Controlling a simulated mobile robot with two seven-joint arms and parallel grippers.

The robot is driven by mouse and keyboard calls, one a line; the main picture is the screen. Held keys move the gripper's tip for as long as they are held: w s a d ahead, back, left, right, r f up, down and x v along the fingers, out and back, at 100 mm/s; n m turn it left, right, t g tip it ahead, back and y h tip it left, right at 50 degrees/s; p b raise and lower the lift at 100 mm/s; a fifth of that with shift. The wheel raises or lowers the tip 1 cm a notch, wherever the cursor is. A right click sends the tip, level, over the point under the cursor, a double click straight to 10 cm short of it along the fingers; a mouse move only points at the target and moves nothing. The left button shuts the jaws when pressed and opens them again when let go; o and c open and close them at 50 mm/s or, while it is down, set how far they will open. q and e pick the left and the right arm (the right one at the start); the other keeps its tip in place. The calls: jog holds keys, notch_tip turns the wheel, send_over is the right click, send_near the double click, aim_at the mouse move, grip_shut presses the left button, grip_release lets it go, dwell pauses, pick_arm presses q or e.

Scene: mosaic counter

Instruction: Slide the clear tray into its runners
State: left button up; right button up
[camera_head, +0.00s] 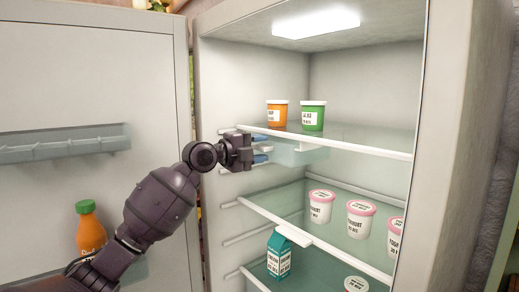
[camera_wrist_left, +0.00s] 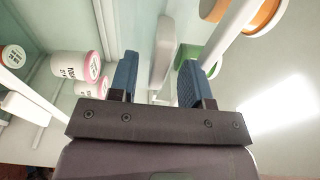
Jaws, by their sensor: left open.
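The clear tray (camera_head: 303,155) is a pale, see-through box just under the upper shelf (camera_head: 365,149) of the open fridge. My left gripper (camera_head: 262,149) is open at the tray's left end, with one blue finger above the other. In the left wrist view, a pale grey bar (camera_wrist_left: 163,52), which looks like part of the tray, shows beyond and between the open fingers (camera_wrist_left: 158,85). I cannot tell whether the fingers touch it. The tray's runners cannot be made out clearly. My right gripper is not in view.
An orange cup (camera_head: 277,114) and a green cup (camera_head: 313,117) stand on the upper shelf. Pink-lidded tubs (camera_head: 360,221) stand on the shelf below, and a teal carton (camera_head: 279,255) lower down. The open door (camera_head: 100,75) with a bottle (camera_head: 89,232) is at left.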

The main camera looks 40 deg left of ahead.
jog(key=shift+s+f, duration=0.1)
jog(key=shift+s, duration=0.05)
pick_arm(q)
jog(key=shift+s, duration=0.1)
jog(key=shift+s+a+f, duration=0.1)
jog(key=shift+s+a, duration=0.1)
jog(key=shift+s, duration=0.1)
jog(key=b+v, duration=0.2)
jog(key=v, duration=0.8)
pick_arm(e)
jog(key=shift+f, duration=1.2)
pick_arm(q)
jog(key=shift+d, duration=0.1)
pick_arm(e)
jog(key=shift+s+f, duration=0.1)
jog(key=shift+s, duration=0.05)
